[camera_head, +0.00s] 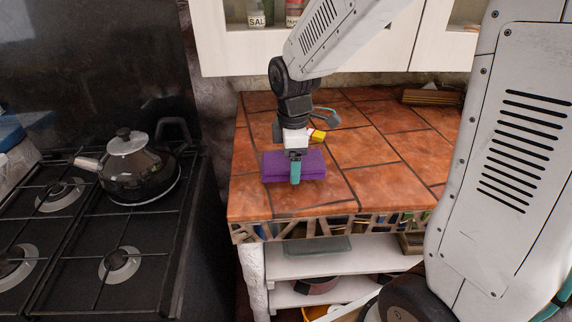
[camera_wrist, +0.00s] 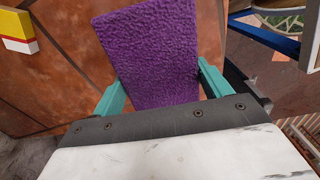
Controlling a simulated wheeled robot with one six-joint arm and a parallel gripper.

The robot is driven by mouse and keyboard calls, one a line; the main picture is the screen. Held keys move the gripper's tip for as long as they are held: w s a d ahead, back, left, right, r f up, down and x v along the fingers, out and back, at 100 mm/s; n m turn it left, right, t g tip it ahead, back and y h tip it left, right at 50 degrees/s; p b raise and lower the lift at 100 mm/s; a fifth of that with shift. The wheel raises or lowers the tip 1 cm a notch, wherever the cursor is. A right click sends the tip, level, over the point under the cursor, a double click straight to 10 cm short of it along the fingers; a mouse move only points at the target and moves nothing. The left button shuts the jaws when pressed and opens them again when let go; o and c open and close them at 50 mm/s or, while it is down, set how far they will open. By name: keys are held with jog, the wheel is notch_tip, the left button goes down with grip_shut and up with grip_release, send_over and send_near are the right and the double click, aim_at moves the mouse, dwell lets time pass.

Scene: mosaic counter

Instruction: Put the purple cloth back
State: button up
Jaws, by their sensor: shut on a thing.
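The purple cloth (camera_head: 312,163) is a folded, thick, fuzzy rectangle over the front left part of the tiled counter (camera_head: 382,181). My gripper (camera_head: 295,172) points down at it, with one teal finger in front of its near side. In the wrist view the cloth (camera_wrist: 158,45) fills the space between the two teal fingers of my gripper (camera_wrist: 162,88), one at each side edge. My gripper is shut on the cloth. I cannot tell whether the cloth's underside touches the counter.
A small yellow, red and white item (camera_head: 318,135) is just behind my gripper. A wooden item (camera_head: 431,97) lies at the back right. A kettle (camera_head: 137,167) stands on the stove (camera_head: 85,245) to the left. Shelves (camera_head: 340,265) are below the counter. The counter's right side is largely clear.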

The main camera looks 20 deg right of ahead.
jog(key=shift+a+f, duration=0.15)
jog(key=shift+f, duration=1.6)
jog(key=shift+f, duration=0.15)
jog(key=o, duration=0.9)
jog(key=shift+o, duration=0.2)
notch_tip(320, 180, up, 12)
jog(key=shift+r, duration=0.1)
jog(key=shift+s+r, duration=0.2)
jog(key=s+d+r+m, duration=0.1)
jog(key=s+r+m, duration=0.1)
jog(key=s+m, duration=0.5)
jog(key=s+d+r+m+t, duration=0.1)
jog(key=s+m, duration=0.6)
jog(key=s, duration=0.7)
jog(key=shift+s+d+r, duration=0.3)
jog(key=shift+d+r, duration=0.35)
